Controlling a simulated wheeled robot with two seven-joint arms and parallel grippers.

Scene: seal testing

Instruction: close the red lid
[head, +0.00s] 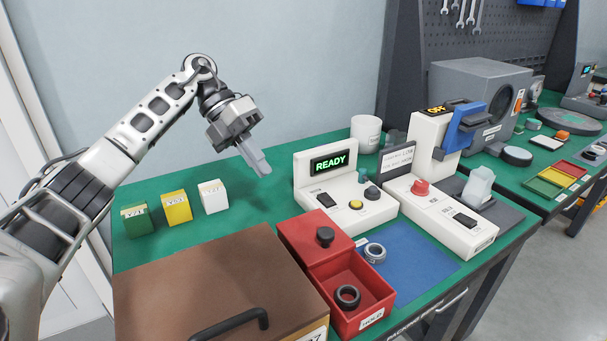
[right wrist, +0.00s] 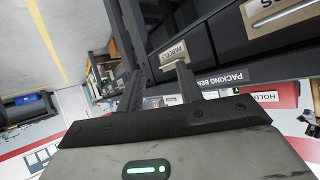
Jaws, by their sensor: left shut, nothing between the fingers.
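The red lid (head: 312,236) with a black knob sits over the rear of the red box (head: 372,320). The front of the box is open, and a black ring (head: 347,297) lies inside it. My left gripper (head: 262,168) is shut and empty, pointing down above the green bench, behind and to the left of the lid and apart from it. My right gripper is out of the head view; in the right wrist view (right wrist: 158,80) its fingers are apart with nothing between them, near the bench's dark drawer fronts.
A brown case (head: 210,280) with a black handle stands left of the red box. A blue mat (head: 420,262) with a metal ring (head: 375,253) lies to its right. The READY device (head: 345,190) stands behind. Green, yellow and white boxes (head: 177,207) stand at the left.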

